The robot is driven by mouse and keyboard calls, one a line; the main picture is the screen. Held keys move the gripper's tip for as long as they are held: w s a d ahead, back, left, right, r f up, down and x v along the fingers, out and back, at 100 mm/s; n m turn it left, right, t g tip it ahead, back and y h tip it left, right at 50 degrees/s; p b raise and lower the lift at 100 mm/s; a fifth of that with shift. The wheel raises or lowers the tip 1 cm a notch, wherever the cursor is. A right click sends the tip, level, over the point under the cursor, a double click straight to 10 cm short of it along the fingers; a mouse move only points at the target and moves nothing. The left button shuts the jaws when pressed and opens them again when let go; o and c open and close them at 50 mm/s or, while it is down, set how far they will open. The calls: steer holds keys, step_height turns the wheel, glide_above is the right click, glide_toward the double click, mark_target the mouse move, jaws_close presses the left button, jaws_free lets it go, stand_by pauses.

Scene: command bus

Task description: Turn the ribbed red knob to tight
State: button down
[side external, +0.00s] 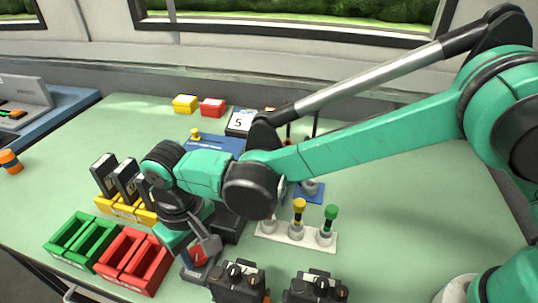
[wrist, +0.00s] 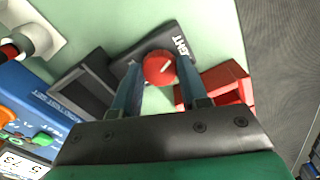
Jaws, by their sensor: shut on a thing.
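The red knob (wrist: 160,68) sits on a dark plate (wrist: 185,38) with white lettering, of which "GHT" shows, in the wrist view. A pale pointer line on its top slants toward the upper right. My gripper (wrist: 159,72) is around the knob, with one blue-grey finger on each side, shut on it. In the side external view the knob (side external: 196,257) shows as a small red patch beneath my gripper (side external: 198,250), on a dark base near the table's front. The knob's ribs are too small to make out.
A red divided bin (side external: 133,262) stands close left of the knob, with a green bin (side external: 82,240) beyond it. Black control boxes (side external: 238,282) stand to the right at the front edge. A white stand with coloured plungers (side external: 297,237) is farther right. The table's right side is clear.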

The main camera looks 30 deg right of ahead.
mark_target(197, 252)
steer(key=m, duration=0.4)
steer(key=shift+m, duration=0.4)
stand_by(0.4)
steer(key=shift+c, duration=2.3)
jaws_free()
steer(key=shift+r, duration=2.85)
